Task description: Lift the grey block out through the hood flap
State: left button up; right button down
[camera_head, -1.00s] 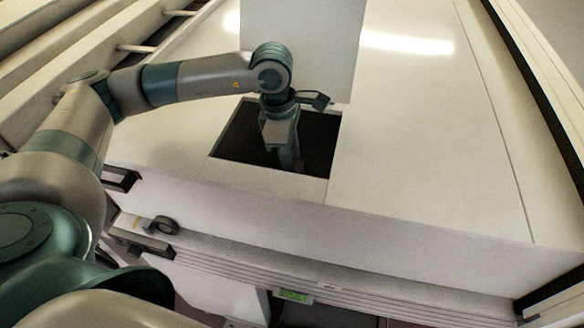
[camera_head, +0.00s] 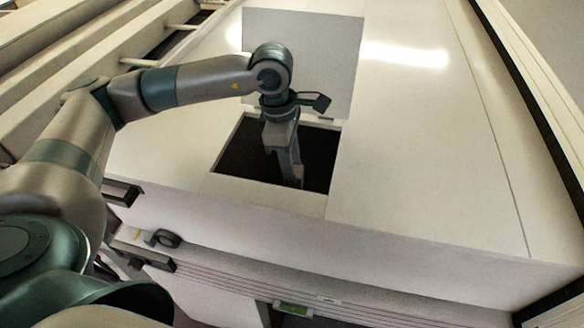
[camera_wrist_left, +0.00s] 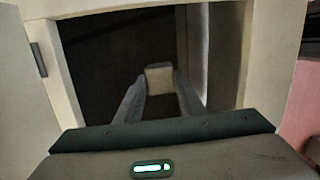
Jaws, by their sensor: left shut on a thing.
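The grey block (camera_wrist_left: 158,75) shows in the left wrist view as a small pale block between the tips of my left gripper's two fingers. My left gripper (camera_head: 297,180) is shut on it. In the head view the fingers point down into the dark hood opening (camera_head: 240,160), and the block cannot be made out there. The gripper's wrist is above the opening. The hood flap (camera_head: 305,50) is a pale panel standing raised at the far side of the opening. My right gripper is not in view.
The pale hood top (camera_head: 430,150) is wide and clear to the right of the opening. Dark handles (camera_head: 122,192) and a roll-like dark object (camera_head: 168,239) are at the front left.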

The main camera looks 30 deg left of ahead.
pick_arm(q)
notch_tip(320, 180, up, 17)
jog(key=p, duration=0.5)
jog(key=shift+p, duration=0.4)
dwell(0.6)
dwell(0.4)
